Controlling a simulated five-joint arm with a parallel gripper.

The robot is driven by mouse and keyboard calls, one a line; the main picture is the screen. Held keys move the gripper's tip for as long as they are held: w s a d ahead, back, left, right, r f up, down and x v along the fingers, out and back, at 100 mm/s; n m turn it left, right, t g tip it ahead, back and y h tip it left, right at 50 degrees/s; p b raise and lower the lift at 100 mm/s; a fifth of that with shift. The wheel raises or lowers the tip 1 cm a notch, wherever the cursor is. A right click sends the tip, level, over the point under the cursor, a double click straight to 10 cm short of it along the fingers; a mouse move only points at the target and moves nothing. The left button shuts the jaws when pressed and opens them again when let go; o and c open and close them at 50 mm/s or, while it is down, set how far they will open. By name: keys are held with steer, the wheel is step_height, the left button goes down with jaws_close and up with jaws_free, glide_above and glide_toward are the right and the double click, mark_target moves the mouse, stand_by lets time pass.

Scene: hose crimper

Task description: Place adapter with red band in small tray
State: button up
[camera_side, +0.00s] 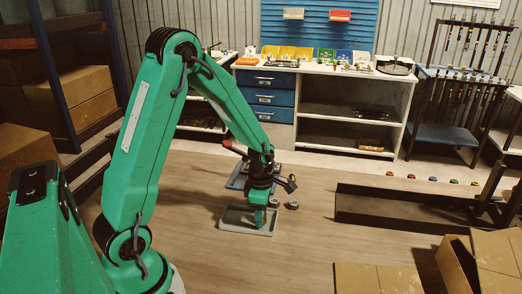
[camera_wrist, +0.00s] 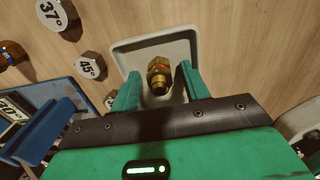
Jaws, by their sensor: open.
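A brass adapter (camera_wrist: 159,72) with a hex body and a small reddish band is in the small grey tray (camera_wrist: 127,52) in the wrist view. It sits between the two spread fingers of my gripper (camera_wrist: 160,88), with a gap seen on each side. My gripper is open. In the side view my gripper (camera_side: 262,220) points down over the right part of the small tray (camera_side: 235,216). The adapter cannot be made out there, as the gripper hides that part of the tray.
Hex pieces marked 37° (camera_wrist: 50,9) and 45° (camera_wrist: 89,64) stand left of the tray. A blue holder (camera_wrist: 52,130) is at the lower left; it shows behind the tray in the side view (camera_side: 237,178). A dark low channel (camera_side: 400,210) lies to the right.

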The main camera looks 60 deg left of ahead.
steer(key=shift+r, duration=0.1)
step_height(320, 180, up, 12)
stand_by(0.7)
stand_by(0.5)
steer(key=s+d+r+m+t, duration=0.2)
steer(key=s+d+r+m, duration=0.2)
steer(key=m, duration=0.9)
steer(key=s+d+r+m+t, duration=0.3)
steer(key=s+r+m, duration=0.4)
steer(key=m, duration=0.7)
steer(key=shift+s+d+m+t, duration=0.3)
steer(key=shift+s+d, duration=0.4)
steer(key=shift+s, duration=0.35)
